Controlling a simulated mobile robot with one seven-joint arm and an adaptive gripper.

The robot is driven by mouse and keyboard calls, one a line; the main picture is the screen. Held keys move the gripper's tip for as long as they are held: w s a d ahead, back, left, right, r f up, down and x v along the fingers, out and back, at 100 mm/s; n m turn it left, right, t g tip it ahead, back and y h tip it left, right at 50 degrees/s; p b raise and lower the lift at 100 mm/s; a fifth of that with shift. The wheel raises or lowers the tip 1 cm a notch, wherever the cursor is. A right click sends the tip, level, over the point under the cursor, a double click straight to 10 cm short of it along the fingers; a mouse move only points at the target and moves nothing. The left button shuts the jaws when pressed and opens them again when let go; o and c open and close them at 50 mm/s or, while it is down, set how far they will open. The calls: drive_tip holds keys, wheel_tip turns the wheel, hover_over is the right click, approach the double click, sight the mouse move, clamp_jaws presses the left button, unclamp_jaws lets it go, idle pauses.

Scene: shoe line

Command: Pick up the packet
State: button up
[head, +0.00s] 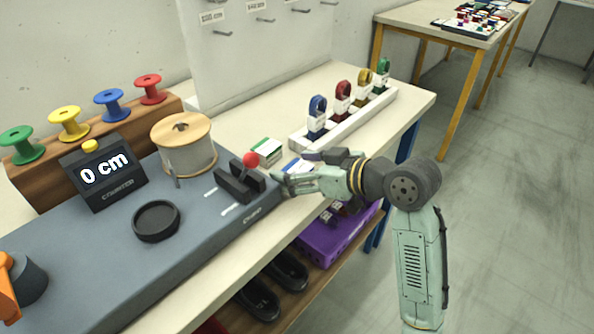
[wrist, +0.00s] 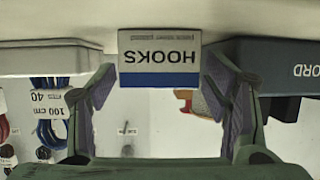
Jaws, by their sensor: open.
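A small white packet with a blue band, marked HOOKS (wrist: 158,52), lies on the table top between and just beyond my fingertips in the wrist view. In the head view a white and blue packet (head: 297,165) shows beside my gripper (head: 291,173), partly hidden by it. My gripper is open, with its two fingers spread on either side of the packet in the wrist view (wrist: 160,84). I see no clear contact. A second packet, white and green (head: 268,150), lies to the left and behind.
A grey machine base (head: 105,250) with a red-knobbed lever (head: 250,162) stands close left of my gripper. A white rack (head: 345,122) with several coloured lace bundles stands behind. A purple crate (head: 325,240) sits below the table edge. Floor at right is clear.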

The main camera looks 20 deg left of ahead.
drive_tip(key=shift+c, duration=0.4)
drive_tip(key=c, duration=1.2)
